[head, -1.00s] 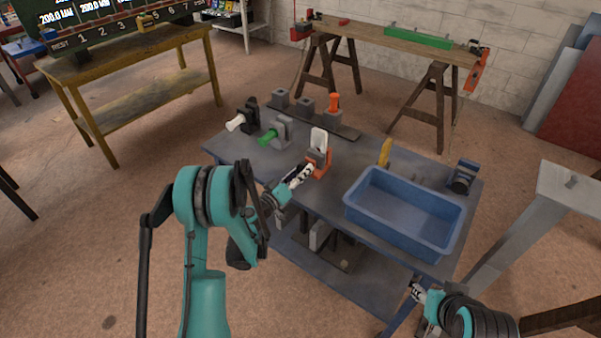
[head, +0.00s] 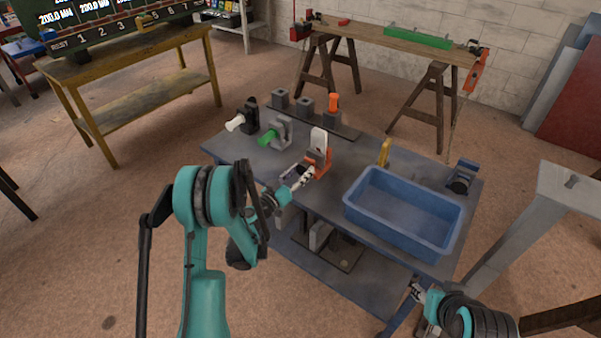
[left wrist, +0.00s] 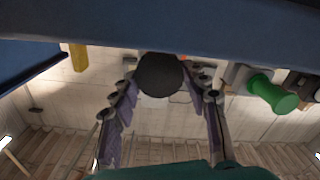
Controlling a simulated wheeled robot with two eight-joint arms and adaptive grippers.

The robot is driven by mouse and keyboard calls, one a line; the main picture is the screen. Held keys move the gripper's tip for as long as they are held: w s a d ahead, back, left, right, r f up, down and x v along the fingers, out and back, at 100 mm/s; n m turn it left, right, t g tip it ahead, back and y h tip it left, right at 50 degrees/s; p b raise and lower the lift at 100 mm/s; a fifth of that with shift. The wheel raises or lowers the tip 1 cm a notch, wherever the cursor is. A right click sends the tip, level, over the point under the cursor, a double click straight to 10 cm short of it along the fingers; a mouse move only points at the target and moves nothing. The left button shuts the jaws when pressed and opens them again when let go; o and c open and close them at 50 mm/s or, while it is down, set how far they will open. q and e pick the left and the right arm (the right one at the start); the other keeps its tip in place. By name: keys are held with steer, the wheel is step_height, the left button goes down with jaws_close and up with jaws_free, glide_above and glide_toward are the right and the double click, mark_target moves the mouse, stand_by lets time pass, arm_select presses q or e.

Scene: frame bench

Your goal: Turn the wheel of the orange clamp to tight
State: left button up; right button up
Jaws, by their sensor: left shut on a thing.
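The orange clamp (head: 321,163) stands upright on the grey-blue table, with a white upper part. Its dark round wheel (left wrist: 160,75) faces the left wrist camera. My left gripper (head: 303,174) is at the clamp's near left side in the head view. In the left wrist view, its two fingers (left wrist: 163,100) lie on either side of the wheel and it is shut on it. Most of the orange body is hidden behind the wheel there. My right gripper (head: 416,292) is low on the right by the table's front edge, away from the clamp; its jaws are too small to read.
A blue tray (head: 391,240) stands right of the clamp. A yellow clamp (head: 384,152) is behind the tray, and a dark blue one (head: 463,177) stands at the right end. A green-handled clamp (head: 279,133) and a white-handled one (head: 243,120) stand to the left.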

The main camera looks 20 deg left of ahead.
arm_select(q)
steer(key=o, duration=1.2)
steer(key=shift+c, duration=0.2)
step_height(320, 180, up, 10)
steer(key=shift+d, duration=0.1)
